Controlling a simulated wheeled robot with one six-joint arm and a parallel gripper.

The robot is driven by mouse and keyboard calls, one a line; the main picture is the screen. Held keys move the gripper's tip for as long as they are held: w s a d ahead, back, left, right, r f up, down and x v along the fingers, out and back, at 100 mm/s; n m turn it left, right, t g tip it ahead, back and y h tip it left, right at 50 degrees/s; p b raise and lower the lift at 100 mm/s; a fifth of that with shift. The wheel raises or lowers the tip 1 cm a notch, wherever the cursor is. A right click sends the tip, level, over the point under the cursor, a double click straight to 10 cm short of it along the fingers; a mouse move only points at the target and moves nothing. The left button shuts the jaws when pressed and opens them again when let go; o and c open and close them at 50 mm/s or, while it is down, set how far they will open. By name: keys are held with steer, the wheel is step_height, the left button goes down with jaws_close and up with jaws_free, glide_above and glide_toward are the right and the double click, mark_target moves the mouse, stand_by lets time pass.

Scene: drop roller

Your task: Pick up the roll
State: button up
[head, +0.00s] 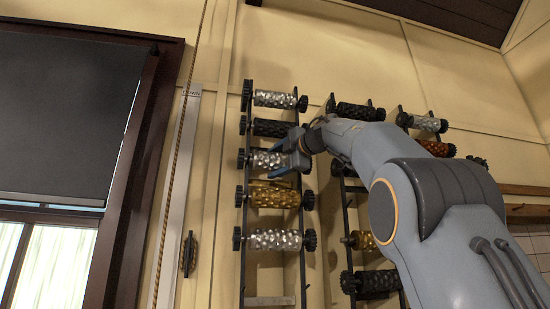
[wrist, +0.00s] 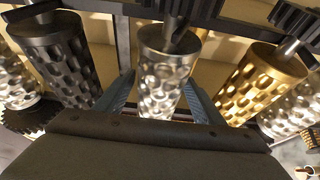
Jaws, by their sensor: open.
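A silver dimpled roll (head: 264,159) sits third from the top in the left wall rack (head: 243,215). My gripper (head: 284,156) is at this roll's right part, coming from the right. In the wrist view the silver roll (wrist: 160,70) stands between the two blue-grey fingers of my open gripper (wrist: 161,95), with one finger on each side. The roll is still in the rack. Whether the fingers touch it I cannot tell. Its lower end is hidden by the gripper body in the wrist view, and its right end is hidden by the gripper in the head view.
A dark roll (head: 272,128) is just above and a gold roll (head: 273,196) just below, close to the fingers. Other silver rolls (head: 276,240) share the rack. A second rack with rolls (head: 376,281) is partly behind my arm. A rope (head: 177,170) and dark-framed window are left.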

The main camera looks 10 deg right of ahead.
jaws_close()
steer(key=shift+r, duration=0.15)
stand_by(0.4)
steer(key=shift+s+r, duration=0.1)
steer(key=shift+s+r, duration=0.15)
steer(key=shift+r, duration=0.05)
steer(key=s+r+b, duration=0.1)
steer(key=s+r, duration=0.6)
steer(key=s, duration=0.6)
steer(key=shift+s+r, duration=0.2)
steer(key=shift+s, duration=0.1)
